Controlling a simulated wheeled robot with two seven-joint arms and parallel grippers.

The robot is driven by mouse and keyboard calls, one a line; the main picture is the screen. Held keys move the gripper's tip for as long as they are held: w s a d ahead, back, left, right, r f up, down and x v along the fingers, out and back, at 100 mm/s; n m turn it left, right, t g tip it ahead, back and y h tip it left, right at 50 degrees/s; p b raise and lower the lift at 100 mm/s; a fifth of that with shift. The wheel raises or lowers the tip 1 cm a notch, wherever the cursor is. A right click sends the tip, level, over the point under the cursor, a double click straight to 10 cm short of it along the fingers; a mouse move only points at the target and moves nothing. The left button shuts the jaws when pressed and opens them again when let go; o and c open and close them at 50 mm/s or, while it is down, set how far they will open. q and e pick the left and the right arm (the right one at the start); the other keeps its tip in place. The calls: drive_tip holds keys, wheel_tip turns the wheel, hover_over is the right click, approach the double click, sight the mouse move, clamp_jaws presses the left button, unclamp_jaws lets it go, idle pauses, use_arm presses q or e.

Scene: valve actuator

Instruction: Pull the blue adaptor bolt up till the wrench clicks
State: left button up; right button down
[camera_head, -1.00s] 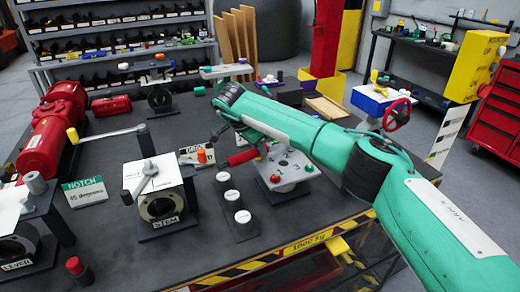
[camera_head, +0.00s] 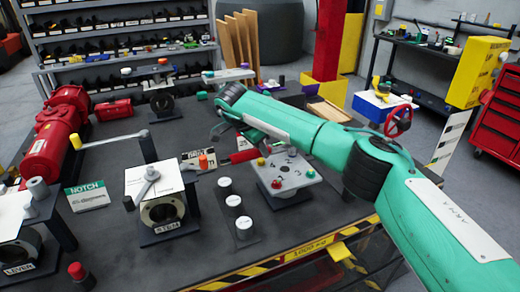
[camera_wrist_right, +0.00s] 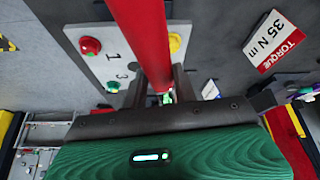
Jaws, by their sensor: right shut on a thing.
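The wrench's red handle (camera_head: 242,156) lies by the grey bolt plate (camera_head: 302,186) in the head view. In the right wrist view the handle (camera_wrist_right: 138,30) runs between the fingers of my right gripper (camera_wrist_right: 158,88), which is shut on it. In the head view my green right arm partly hides the plate and wrench. The plate carries a yellow bolt (camera_head: 261,161), a red bolt (camera_head: 275,184) and a green bolt (camera_head: 311,173). I cannot make out the blue adaptor bolt; the wrench's head is not clear either. My left gripper is out of view.
A row of white-topped pieces (camera_head: 233,201) stands left of the plate. The STEM block (camera_head: 158,190) with its crank is farther left. A torque card (camera_wrist_right: 273,40) reading 35 N m lies near the handle. A red handwheel (camera_head: 398,120) stands at the right.

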drive_tip(key=shift+w+a+r, duration=0.1)
drive_tip(key=shift+r, duration=0.65)
drive_tip(key=shift+s+a+r+p, duration=0.25)
drive_tip(key=shift+r+p, duration=0.15)
drive_tip(key=shift+r, duration=0.15)
drive_tip(key=shift+w+d+r, duration=0.15)
drive_tip(key=shift+d+r, duration=0.05)
drive_tip(key=shift+r, duration=0.1)
drive_tip(key=shift+r+p, duration=0.25)
drive_tip(key=shift+p, duration=0.1)
drive_tip(key=shift+f, duration=0.1)
